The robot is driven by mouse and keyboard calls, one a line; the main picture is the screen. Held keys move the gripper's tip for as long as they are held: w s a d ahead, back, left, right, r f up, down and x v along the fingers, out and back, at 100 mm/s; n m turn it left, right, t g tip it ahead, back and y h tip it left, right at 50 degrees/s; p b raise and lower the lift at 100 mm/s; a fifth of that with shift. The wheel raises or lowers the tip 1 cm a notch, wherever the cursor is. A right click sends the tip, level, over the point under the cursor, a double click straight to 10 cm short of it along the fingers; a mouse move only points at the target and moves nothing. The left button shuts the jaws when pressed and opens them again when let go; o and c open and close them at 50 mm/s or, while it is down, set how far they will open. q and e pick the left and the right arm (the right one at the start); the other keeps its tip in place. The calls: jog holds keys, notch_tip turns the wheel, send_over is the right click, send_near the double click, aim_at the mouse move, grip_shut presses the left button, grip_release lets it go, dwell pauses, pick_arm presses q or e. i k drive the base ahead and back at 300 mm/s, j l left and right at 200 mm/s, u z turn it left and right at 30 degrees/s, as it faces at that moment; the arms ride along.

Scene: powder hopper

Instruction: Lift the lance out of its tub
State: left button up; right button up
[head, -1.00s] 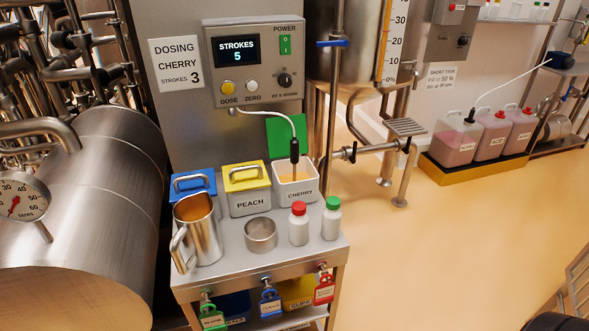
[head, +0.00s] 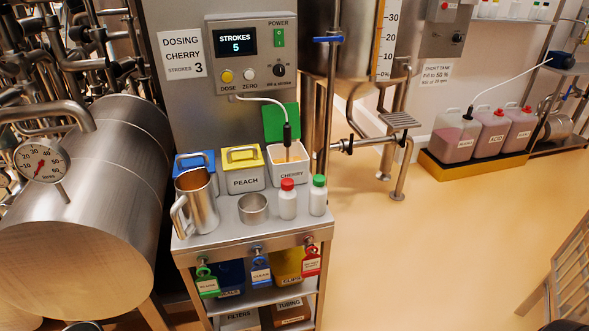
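The lance (head: 287,137) is a thin stick with a black grip at its top, joined by a white hose to the dosing unit (head: 250,58). It stands upright in the open white tub marked CHERRY (head: 289,174), its lower end inside the tub's orange contents. A green lid (head: 281,121) stands upright behind the tub. The dosing display reads STROKES 5. Neither of my grippers shows in the head view.
A closed yellow-lidded PEACH tub (head: 244,181), a blue-lidded tub (head: 194,161), a steel jug (head: 198,203), a steel cup (head: 253,209) and two bottles (head: 288,204) crowd the trolley top (head: 240,232). A pipe post (head: 325,110) stands close right of the CHERRY tub.

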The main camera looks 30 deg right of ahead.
aim_at(286, 128)
jog(key=k+u, duration=0.15)
jog(key=u, duration=0.3)
jog(key=k+u, duration=0.15)
jog(key=u, duration=0.3)
jog(key=l+u, duration=0.1)
jog(key=u, duration=0.25)
jog(key=l+u, duration=0.1)
jog(key=u, duration=0.25)
jog(key=l+u, duration=0.15)
jog(key=u, duration=0.15)
jog(key=k+l, duration=0.15)
jog(key=l, duration=0.3)
jog(key=k+l, duration=0.15)
jog(key=l, duration=0.25)
jog(key=k+l, duration=0.15)
jog(key=l, duration=0.3)
jog(key=k+l, duration=0.15)
jog(key=l, duration=0.25)
jog(key=k+l, duration=0.15)
jog(key=l, duration=0.3)
jog(key=k+l, duration=0.15)
jog(key=l, duration=0.25)
jog(key=k+l, duration=0.15)
jog(key=l, duration=0.3)
jog(key=k+l, duration=0.15)
jog(key=l, duration=0.25)
